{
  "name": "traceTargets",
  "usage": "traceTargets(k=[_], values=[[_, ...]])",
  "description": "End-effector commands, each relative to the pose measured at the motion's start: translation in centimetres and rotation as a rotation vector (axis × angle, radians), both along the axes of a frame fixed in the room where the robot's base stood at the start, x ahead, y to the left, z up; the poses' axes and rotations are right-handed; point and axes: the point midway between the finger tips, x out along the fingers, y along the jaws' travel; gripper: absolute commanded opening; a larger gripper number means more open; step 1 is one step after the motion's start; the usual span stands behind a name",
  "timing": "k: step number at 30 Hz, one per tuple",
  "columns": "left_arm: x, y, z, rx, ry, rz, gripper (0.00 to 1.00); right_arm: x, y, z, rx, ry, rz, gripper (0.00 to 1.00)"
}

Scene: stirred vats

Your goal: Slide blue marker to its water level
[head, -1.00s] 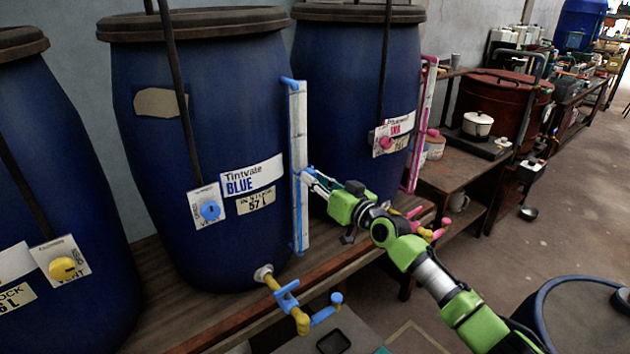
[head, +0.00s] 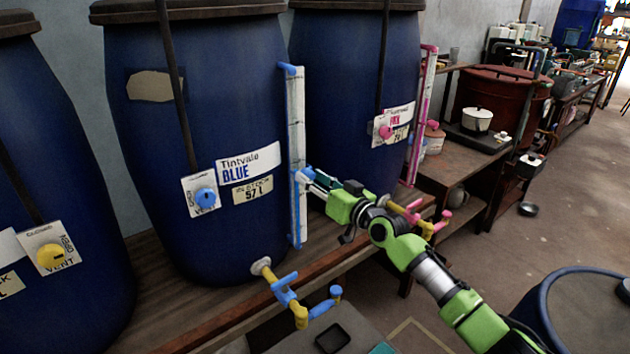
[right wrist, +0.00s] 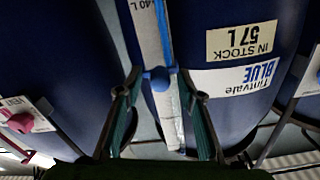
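The blue marker (head: 301,177) sits on the sight gauge (head: 291,110) of the Tintvale BLUE vat (head: 215,120). My right gripper (head: 307,179) reaches it from the right. Blue liquid (right wrist: 161,30) fills the tube on the lower-gauge side up to the marker; the tube beyond looks pale. The exact liquid top is hidden behind the marker. My left gripper is not in view.
A stock sign (head: 252,190) on the vat reads 57 L. A blue vent knob (head: 205,198) and a blue-handled tap (head: 287,293) are close by. A second vat (head: 345,90) with a pink gauge (head: 421,110) stands right. A wooden bench (head: 330,262) carries the vats.

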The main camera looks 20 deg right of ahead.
Motion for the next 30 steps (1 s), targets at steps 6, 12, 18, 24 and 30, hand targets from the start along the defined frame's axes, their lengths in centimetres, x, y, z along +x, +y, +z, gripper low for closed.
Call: traceTargets(k=[6, 12, 18, 24, 30], values=[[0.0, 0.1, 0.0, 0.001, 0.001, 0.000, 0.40, -1.3, -0.5, -0.1, 0.002, 0.001, 0.000, 0.35], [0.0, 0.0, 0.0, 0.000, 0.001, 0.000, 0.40, -4.9, -1.8, -0.2, -0.001, 0.003, 0.000, 0.35], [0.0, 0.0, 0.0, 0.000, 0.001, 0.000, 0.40, -8.5, -3.1, -0.2, -0.002, 0.002, 0.001, 0.35], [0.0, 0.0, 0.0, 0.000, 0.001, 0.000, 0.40, -10.6, -3.9, -0.1, -0.001, 0.002, 0.000, 0.35], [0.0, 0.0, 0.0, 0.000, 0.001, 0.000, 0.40, -11.3, -4.1, 0.0, -0.001, 0.001, -0.001, 0.35]])
